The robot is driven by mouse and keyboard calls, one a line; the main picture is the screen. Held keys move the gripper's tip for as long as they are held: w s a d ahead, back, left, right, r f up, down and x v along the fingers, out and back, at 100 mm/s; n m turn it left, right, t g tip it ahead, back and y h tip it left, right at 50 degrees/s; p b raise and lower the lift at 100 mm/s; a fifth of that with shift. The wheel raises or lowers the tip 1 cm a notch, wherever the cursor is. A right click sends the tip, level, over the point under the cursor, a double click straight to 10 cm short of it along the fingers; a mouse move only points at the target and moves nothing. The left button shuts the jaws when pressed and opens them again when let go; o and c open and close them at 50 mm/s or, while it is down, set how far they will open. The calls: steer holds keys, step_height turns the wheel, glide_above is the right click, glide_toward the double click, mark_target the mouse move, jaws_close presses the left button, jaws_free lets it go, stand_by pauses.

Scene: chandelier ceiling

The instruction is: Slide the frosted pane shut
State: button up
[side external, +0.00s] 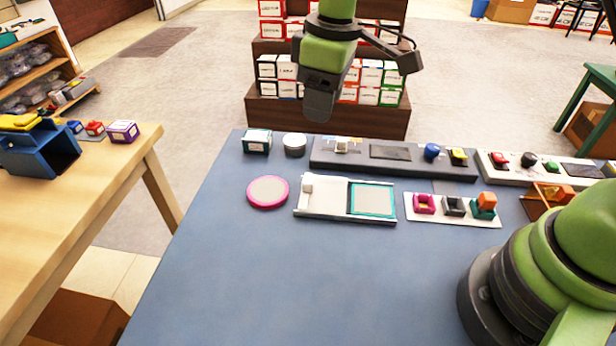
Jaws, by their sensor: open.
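A low white sliding unit (325,211) lies flat on the blue table, near the middle of the view. A pale, teal-framed panel (372,199) fills its right half. The left half is plain white, with a small white block (308,184) at its far left corner. I cannot tell for certain which part is the frosted pane. My gripper (318,108) is open and empty, pointing down at the top centre. It appears well above the table, apart from the unit. Its fingers overlap in this view, so the gap between them is hidden.
A pink-rimmed disc (267,191) lies left of the unit. A dark control panel (365,156) runs behind it. A white strip with coloured blocks (453,208) is to its right. The blue table's front (300,290) is clear. My base stands at lower right.

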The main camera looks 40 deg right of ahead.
steer(key=n+g, duration=0.1)
steer(key=n, duration=0.1)
glide_above(308, 180)
steer(key=shift+h, duration=0.3)
step_height(308, 180, down, 7)
steer(key=shift+r, duration=0.1)
step_height(308, 180, down, 10)
steer(key=shift+r, duration=0.2)
jaws_close()
